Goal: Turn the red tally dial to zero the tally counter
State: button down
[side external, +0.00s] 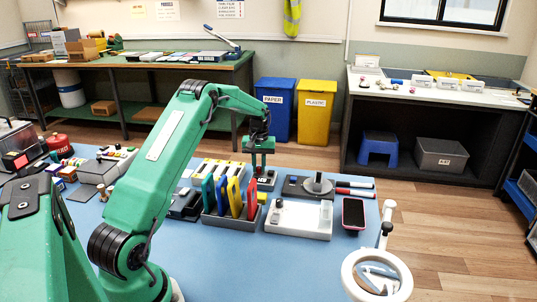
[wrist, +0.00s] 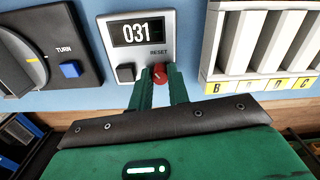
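The tally counter (wrist: 142,45) is a light grey unit that reads 031 in the wrist view. Its red tally dial (wrist: 160,74) sits below the word RESET and has a small pale mark on it. My gripper (wrist: 160,82) has one green finger on each side of the dial, with the fingertips against it and no clear gap showing. In the side external view my gripper (side external: 262,150) points down over the counter (side external: 265,181). The dial is hidden there behind the gripper.
A dark unit with a grey knob marked TURN and a blue button (wrist: 70,69) is left of the counter. A pale slotted rack (wrist: 262,45) is at right. A holder with coloured plates (side external: 232,222), a white unit (side external: 298,218) and a phone (side external: 353,213) stand close by.

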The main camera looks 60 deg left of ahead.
aim_at(259, 168)
jog(key=shift+w+d+m, duration=0.1)
jog(key=shift+m, duration=0.4)
jog(key=m, duration=0.2)
jog(key=shift+m, duration=0.4)
jog(key=m, duration=0.3)
jog(key=shift+m, duration=0.3)
jog(key=m, duration=0.6)
jog(key=shift+r+m+t, duration=0.1)
jog(key=shift+m+t, duration=0.2)
jog(key=c, duration=1.6)
grip_release()
jog(key=shift+s+d+r, duration=0.1)
jog(key=shift+r, duration=1.85)
jog(key=shift+s+r, duration=0.1)
jog(key=shift+r, duration=1.85)
